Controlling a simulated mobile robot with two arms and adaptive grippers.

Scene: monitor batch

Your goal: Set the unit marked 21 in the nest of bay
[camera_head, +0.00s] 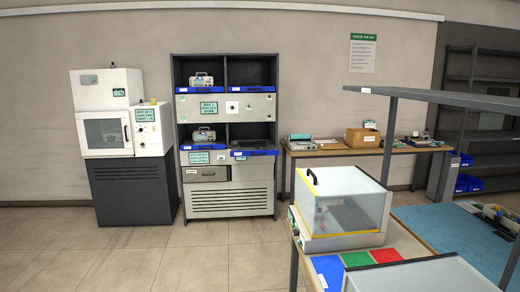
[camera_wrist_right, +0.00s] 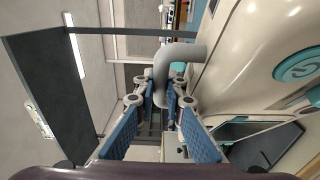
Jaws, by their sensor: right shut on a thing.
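In the right wrist view my right gripper (camera_wrist_right: 165,88) is shut on the curved grey handle (camera_wrist_right: 180,53) of a cream unit (camera_wrist_right: 240,48). The unit has a round teal badge; I cannot read a 21 on it. In the head view a dark rack (camera_head: 226,58) holds bays with blue-edged nests. One small unit (camera_head: 202,80) sits in the upper left bay and another (camera_head: 203,134) in the lower left bay. The upper right nest (camera_head: 252,87) and lower right nest (camera_head: 254,152) look empty. My left gripper is not in view.
A white machine (camera_head: 106,91) on a dark cabinet stands left of the rack. A clear-lidded box (camera_head: 345,241) and coloured cards (camera_head: 357,259) are on the near table at right. A grey overhead shelf (camera_head: 445,97) spans the right. The floor (camera_head: 170,250) before the rack is clear.

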